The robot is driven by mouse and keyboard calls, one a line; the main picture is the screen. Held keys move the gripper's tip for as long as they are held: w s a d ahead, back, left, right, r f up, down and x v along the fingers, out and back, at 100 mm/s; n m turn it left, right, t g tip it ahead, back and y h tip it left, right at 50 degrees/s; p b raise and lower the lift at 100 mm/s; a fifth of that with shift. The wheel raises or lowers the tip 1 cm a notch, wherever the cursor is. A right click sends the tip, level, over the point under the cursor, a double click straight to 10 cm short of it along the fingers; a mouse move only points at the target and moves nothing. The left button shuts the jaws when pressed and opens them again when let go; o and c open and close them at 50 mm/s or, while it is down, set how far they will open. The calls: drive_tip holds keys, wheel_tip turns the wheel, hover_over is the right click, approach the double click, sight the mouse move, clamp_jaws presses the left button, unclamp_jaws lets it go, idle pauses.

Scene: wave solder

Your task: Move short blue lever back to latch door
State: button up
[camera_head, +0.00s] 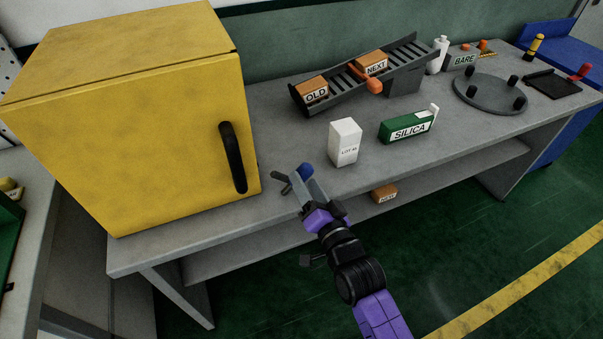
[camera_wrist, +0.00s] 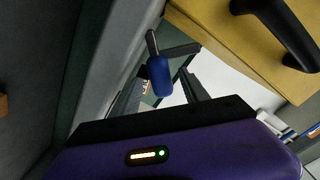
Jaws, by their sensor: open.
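The short lever has a blue grip (camera_head: 305,171) on a grey rod. It sits on the bench just right of the yellow cabinet's (camera_head: 130,130) lower right corner. In the wrist view the blue grip (camera_wrist: 159,77) appears between my fingers, with its rod running up and away. My gripper (camera_head: 297,184) is open at the lever, its fingers partly hiding it. Whether a finger touches the grip cannot be told. The cabinet door looks closed, with a black handle (camera_head: 232,158); the handle also shows in the wrist view (camera_wrist: 278,28).
A white lot box (camera_head: 345,143) and a green silica box (camera_head: 407,127) stand right of my gripper on the grey bench (camera_head: 270,120). Behind them is a sloped chute (camera_head: 410,62) with orange boxes. Another orange box (camera_head: 384,193) lies on the lower shelf.

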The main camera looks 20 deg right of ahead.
sight(304, 180)
drive_tip(key=shift+w, duration=1.75)
clamp_jaws()
